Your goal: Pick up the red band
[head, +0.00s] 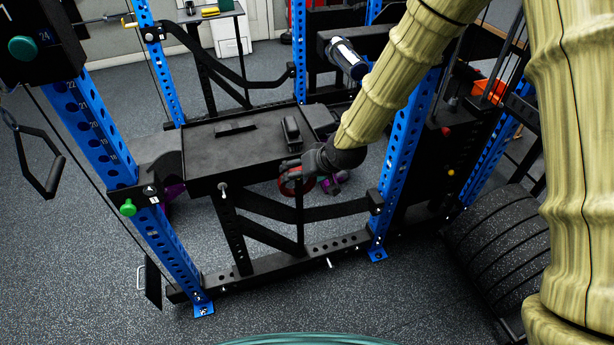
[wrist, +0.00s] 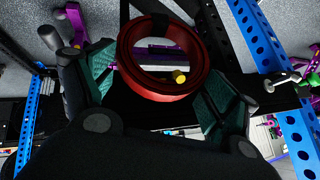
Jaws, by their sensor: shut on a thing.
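The red band (wrist: 160,90) is a thick red ring at the upper middle of the wrist view, between the teal-padded fingers of my gripper (wrist: 160,76). The fingers are shut on it, one pad on each side. In the head view, my gripper (head: 303,172) is at the front right edge of a black tabletop, and part of the red band (head: 285,186) shows beneath it. The rest of the band is hidden there by the gripper and a black post.
The black tabletop (head: 215,155) holds two small black objects (head: 292,131). Blue perforated rack uprights (head: 402,135) stand on both sides, with black straps and bars below. Open floor lies in front.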

